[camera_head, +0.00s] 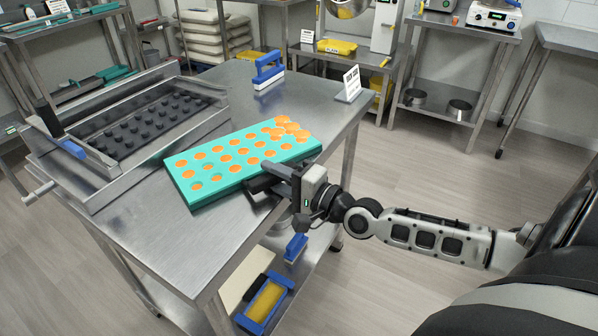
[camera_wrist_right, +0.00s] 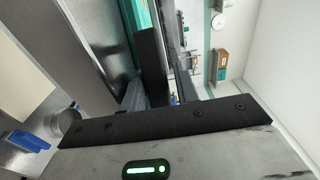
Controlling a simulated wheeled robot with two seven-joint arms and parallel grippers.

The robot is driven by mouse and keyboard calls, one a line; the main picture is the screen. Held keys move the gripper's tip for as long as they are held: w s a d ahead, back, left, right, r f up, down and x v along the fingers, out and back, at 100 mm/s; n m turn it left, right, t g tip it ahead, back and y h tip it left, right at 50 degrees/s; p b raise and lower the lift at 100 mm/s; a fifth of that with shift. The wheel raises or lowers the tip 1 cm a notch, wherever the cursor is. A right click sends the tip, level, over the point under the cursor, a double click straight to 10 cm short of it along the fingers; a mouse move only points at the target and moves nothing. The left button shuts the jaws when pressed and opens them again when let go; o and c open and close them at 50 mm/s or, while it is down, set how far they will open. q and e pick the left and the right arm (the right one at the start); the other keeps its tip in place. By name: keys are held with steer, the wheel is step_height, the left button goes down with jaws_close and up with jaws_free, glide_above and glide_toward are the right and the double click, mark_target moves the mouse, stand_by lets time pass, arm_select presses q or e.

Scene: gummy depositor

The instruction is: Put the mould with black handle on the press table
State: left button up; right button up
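The mould (camera_head: 222,172) is a flat teal slab with rows of round orange cavities, with several orange gummies heaped at its far right corner. It is over the near right part of the metal press table (camera_head: 190,245); I cannot tell whether its underside touches the top. Its black handle (camera_head: 258,186) is at the near right side. My right gripper (camera_head: 275,180) is at this handle, with its fingers on either side. In the right wrist view the black handle (camera_wrist_right: 151,68) stands between the fingers beside the teal edge (camera_wrist_right: 143,25). My left gripper is out of view.
A metal press frame with a dark studded plate (camera_head: 150,122) fills the table's left side. A blue-handled tool (camera_head: 268,72) and a small sign (camera_head: 350,84) stand at the back. The lower shelf holds a blue-framed yellow item (camera_head: 265,301). The near table corner is bare.

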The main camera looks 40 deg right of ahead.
steer(key=v, duration=1.1)
steer(key=s+a+f+n+g+h, duration=0.1)
steer(key=s+a+f+n+g, duration=0.2)
steer(key=a+f+n, duration=0.5)
steer(key=s+a+f+n+g+h, duration=0.2)
steer(key=s+a+f+n, duration=0.3)
steer(key=a+f+n, duration=0.3)
steer(key=shift+a+f+n+g, duration=0.3)
steer(key=shift+n+g, duration=0.1)
steer(key=shift+g, duration=0.5)
